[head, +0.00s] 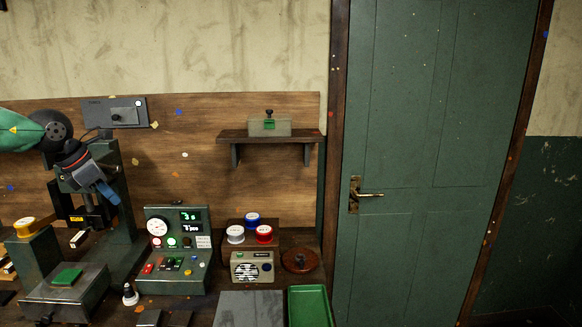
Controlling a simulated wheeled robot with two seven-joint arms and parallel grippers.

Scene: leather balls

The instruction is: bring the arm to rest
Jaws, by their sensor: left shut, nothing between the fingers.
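My left arm comes in from the left edge. Its gripper (104,190) hangs in front of the dark upright machine (122,205) at the left, pointing down and to the right. Its blue-grey fingers are together, with nothing seen between them. The gripper is above the bench top, and I cannot tell how far it is from the machine. My right arm and gripper are not in this view.
A control box (174,252) with a dial and buttons stands right of the machine. Coloured spools (264,234), a radio (252,266) and a green tray (310,306) are further right. A wall shelf (270,136) holds a small box. A closed green door (430,120) fills the right.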

